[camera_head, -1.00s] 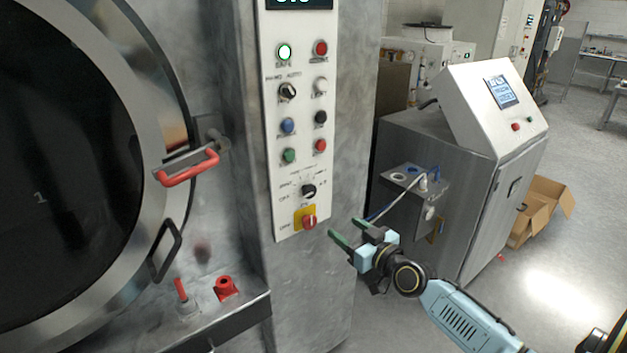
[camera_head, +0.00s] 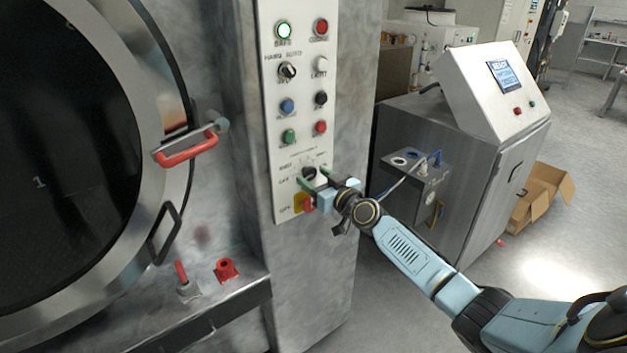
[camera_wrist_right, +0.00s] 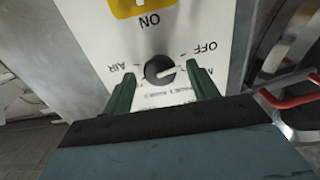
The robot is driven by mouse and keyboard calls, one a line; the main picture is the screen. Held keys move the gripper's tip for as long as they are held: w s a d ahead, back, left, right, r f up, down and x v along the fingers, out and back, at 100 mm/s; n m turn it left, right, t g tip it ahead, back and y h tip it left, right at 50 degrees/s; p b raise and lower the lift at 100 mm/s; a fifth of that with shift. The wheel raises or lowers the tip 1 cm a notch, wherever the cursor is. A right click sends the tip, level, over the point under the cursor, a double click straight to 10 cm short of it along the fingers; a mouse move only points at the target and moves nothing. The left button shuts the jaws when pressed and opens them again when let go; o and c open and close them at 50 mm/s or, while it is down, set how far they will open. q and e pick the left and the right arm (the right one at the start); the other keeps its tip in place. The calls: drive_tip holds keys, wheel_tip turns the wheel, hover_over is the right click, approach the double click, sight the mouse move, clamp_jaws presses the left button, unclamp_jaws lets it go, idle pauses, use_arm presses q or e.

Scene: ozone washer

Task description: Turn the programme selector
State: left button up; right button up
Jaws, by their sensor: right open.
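The programme selector (camera_head: 309,172) is a small black rotary knob low on the white control panel (camera_head: 293,150), with printed labels around it. In the right wrist view the knob (camera_wrist_right: 160,70) shows between my two green fingertips, with a light pointer mark on it. My right gripper (camera_head: 314,178) is open, with one finger on each side of the knob. A gap shows between each finger and the knob in the right wrist view (camera_wrist_right: 162,90). My left gripper is not in view.
A red switch on a yellow plate (camera_head: 304,203) sits just below the selector, partly behind my gripper. Several buttons and a hand/auto switch (camera_head: 287,71) are above. A round door with a red handle (camera_head: 188,152) is at left. A grey cabinet (camera_head: 460,170) stands at right.

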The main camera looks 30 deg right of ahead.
drive_tip(key=shift+w, duration=0.6)
drive_tip(key=shift+c, duration=0.3)
drive_tip(key=c, duration=0.9)
